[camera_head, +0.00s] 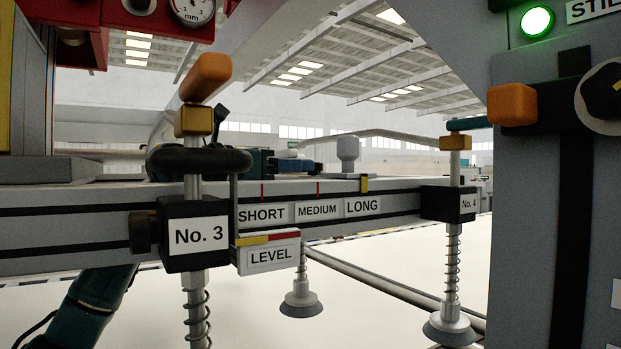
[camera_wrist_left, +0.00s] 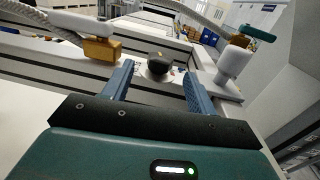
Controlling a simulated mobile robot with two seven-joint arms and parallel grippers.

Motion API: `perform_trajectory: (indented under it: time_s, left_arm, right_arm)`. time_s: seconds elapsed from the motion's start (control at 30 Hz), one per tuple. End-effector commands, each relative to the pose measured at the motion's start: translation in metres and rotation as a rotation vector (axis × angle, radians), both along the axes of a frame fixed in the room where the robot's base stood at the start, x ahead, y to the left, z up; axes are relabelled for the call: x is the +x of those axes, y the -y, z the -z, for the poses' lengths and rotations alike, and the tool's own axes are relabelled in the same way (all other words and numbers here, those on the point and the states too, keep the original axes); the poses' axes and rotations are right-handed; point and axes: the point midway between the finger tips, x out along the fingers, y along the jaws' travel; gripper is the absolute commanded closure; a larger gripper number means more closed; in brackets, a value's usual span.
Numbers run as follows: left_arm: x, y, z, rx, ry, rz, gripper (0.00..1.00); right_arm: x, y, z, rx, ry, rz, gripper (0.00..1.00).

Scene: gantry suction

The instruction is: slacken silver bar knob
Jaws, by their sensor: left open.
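A silver-grey knob (camera_head: 348,148) stands upright on top of the grey bar (camera_head: 80,210), behind the LONG label. A pale upright cylinder (camera_wrist_left: 234,66) in the left wrist view looks like this knob, right of my fingers. My left gripper (camera_head: 314,166) lies behind the bar, its blue fingers pointing right toward the silver knob, apart from it. In the left wrist view my gripper (camera_wrist_left: 158,72) is open and empty. A black round knob on a pale base (camera_wrist_left: 158,64) shows beyond, between the fingers. My right gripper is out of view.
The No. 3 post with an orange cap (camera_head: 206,78) and black hose (camera_head: 200,160) stands left. The No. 4 post (camera_head: 455,165) stands right. A grey panel (camera_head: 540,230) with an orange knob (camera_head: 511,104) fills the right side. Suction cups (camera_head: 300,303) hang below the bar.

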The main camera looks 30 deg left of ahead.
Motion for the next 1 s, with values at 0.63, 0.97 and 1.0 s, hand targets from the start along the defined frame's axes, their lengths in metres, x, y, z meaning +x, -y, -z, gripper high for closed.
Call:
perform_trajectory:
  time_s: [0.63, 0.97, 1.0]
  left_arm:
    - [-0.039, -0.019, 0.000, 0.000, -0.001, 0.001, 0.43]
    - [-0.037, -0.017, 0.004, 0.003, -0.009, 0.003, 0.43]
    - [-0.034, -0.015, 0.008, 0.008, -0.018, 0.006, 0.43]
  right_arm:
    - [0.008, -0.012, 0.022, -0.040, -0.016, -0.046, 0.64]
    - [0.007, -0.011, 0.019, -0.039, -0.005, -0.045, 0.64]
    - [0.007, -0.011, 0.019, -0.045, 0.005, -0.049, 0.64]
